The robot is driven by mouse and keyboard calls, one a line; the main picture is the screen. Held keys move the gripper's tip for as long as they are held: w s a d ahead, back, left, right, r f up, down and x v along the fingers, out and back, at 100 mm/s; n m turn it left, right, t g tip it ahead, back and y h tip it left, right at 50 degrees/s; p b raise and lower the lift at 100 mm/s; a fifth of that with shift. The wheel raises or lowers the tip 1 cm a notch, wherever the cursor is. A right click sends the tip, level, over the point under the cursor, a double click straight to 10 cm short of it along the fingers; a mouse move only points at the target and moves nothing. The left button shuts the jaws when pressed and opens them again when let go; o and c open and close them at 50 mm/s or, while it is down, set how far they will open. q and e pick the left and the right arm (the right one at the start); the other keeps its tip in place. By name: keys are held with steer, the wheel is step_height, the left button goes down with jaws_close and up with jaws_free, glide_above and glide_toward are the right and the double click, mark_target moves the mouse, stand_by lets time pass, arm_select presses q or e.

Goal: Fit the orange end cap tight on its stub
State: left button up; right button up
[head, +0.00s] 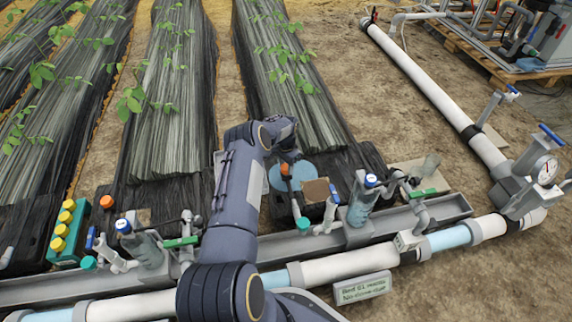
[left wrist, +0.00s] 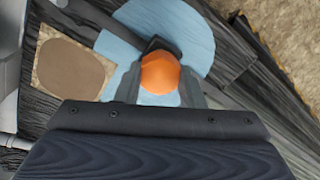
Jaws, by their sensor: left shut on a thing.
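My left gripper (head: 287,160) reaches down over the black ground cover beside the grey trough. It is shut on the orange end cap (head: 284,169), which shows just below the fingers. In the left wrist view the rounded cap (left wrist: 160,73) sits between the two dark fingertips, over a light blue surface. A dark tube lies close to the cap there; I cannot tell whether it is the stub or whether the cap touches it. A second orange round piece (head: 106,201) lies at the left, by the yellow-topped bottles. My right gripper is not in view.
A light blue round disc (head: 305,172) and a brown patch (head: 314,190) lie near the gripper. Blue-topped filters (head: 362,203) and valves stand along the grey trough (head: 450,207). A white pipe (head: 335,266) runs along the front. Bare soil lies at right.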

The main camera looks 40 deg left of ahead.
arm_select(q)
steer(key=shift+f, duration=0.4)
stand_by(0.4)
steer(key=o, duration=0.6)
steer(key=shift+o, duration=0.2)
steer(key=shift+f, duration=0.4)
